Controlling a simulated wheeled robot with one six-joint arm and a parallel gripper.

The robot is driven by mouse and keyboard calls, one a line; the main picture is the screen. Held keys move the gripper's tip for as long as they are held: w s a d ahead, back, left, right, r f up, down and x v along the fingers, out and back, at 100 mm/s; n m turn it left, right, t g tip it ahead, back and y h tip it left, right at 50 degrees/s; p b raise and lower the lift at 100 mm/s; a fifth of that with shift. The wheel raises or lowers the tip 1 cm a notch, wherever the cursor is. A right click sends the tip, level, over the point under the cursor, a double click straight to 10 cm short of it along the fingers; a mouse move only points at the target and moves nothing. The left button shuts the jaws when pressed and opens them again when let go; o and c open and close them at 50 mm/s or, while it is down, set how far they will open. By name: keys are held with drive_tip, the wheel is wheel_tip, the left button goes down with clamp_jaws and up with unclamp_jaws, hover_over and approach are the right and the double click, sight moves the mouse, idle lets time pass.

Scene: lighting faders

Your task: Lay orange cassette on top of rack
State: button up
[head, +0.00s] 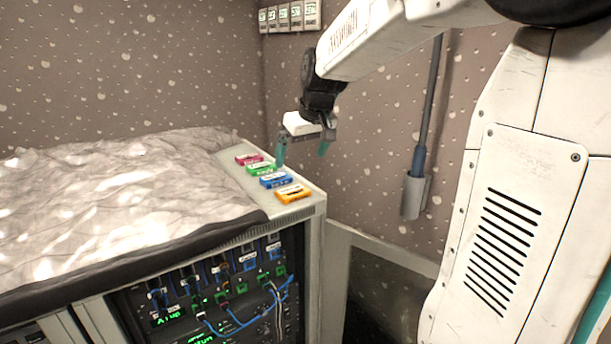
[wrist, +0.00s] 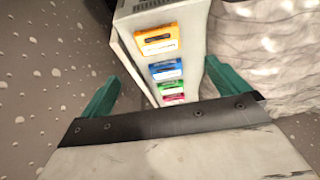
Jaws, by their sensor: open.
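The orange cassette (head: 293,193) lies flat on the light top of the rack (head: 312,205), nearest the front end of a row of cassettes. In the wrist view the orange cassette (wrist: 158,41) is at the top, farthest from the fingers. My gripper (head: 302,152) is open and empty, with teal fingers apart. It hangs above and beside the right edge of the rack top, nearer the green and blue cassettes. In the wrist view my gripper's fingers (wrist: 168,92) show at either side of the row, with nothing between them at the tips that I can tell is touched.
Blue (head: 276,180), green (head: 260,168) and magenta (head: 249,159) cassettes lie behind the orange one. A crumpled pale sheet (head: 120,190) covers the surface at left. Cables (head: 235,310) hang on the rack's front.

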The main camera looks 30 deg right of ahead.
drive_tip(key=s+a+f+g, duration=0.1)
drive_tip(key=s+a, duration=0.3)
drive_tip(key=s, duration=0.6)
drive_tip(key=s+a+f+g, duration=0.1)
drive_tip(key=s+a, duration=0.3)
drive_tip(key=s, duration=0.6)
drive_tip(key=s+a+f+g, duration=0.1)
drive_tip(key=s+a, duration=0.3)
drive_tip(key=s, duration=0.6)
drive_tip(key=shift+s+a+f, duration=0.15)
drive_tip(key=shift+a+f, duration=0.2)
drive_tip(key=shift+f, duration=0.5)
